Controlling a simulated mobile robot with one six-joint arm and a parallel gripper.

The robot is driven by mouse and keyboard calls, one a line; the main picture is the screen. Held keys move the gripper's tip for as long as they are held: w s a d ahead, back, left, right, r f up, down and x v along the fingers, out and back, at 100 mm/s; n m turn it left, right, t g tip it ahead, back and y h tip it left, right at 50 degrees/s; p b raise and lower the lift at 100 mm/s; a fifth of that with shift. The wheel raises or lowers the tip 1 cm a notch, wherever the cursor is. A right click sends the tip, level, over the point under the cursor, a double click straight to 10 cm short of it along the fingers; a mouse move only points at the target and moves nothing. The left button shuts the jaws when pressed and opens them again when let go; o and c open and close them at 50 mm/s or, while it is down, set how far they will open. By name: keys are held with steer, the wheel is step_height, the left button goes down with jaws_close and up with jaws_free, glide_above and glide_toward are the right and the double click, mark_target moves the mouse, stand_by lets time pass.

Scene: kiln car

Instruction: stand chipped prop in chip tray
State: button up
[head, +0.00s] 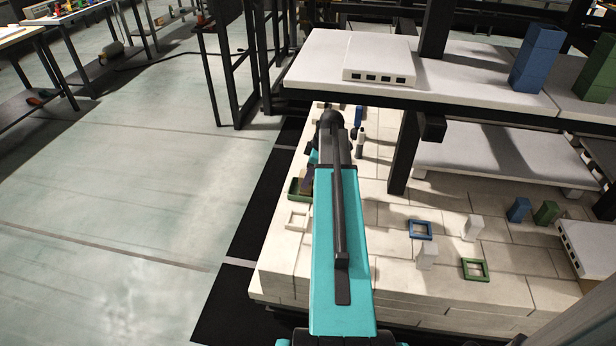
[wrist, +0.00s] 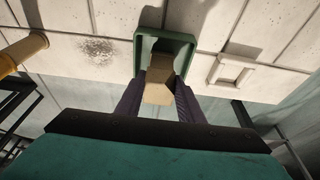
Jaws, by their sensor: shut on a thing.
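The chipped prop (wrist: 159,92) is a tan block between the two purple-grey fingers of my gripper (wrist: 160,84) in the wrist view. My gripper is shut on it. The chip tray (wrist: 149,45) is a green, rimmed rectangular tray just beyond the fingertips, and the prop's far end overlaps its inside in this view. I cannot tell whether the prop touches the tray floor. In the head view the green tray (head: 293,191) shows at the deck's left edge. My arm hides most of the gripper and the prop there.
A white square frame (head: 297,218) lies beside the tray, also in the wrist view (wrist: 232,70). White props (head: 472,228), a blue frame (head: 420,229) and a green frame (head: 475,269) stand to the right. A dark post (head: 404,155) and shelf (head: 463,78) rise beside my arm.

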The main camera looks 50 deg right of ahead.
stand_by(0.3)
steer(key=o, duration=1.4)
steer(key=shift+f, duration=0.1)
steer(key=shift+p+v, duration=2.25)
steer(key=shift+v, duration=1.7)
steer(key=s+d, duration=0.2)
steer(key=s, duration=0.1)
steer(key=s+d+r+b, duration=0.1)
steer(key=s+d, duration=0.1)
steer(key=s, duration=0.2)
steer(key=s+d, duration=0.2)
steer(key=s, duration=0.1)
steer(key=shift+s+d+r, duration=0.15)
steer(key=shift+s+d, duration=0.15)
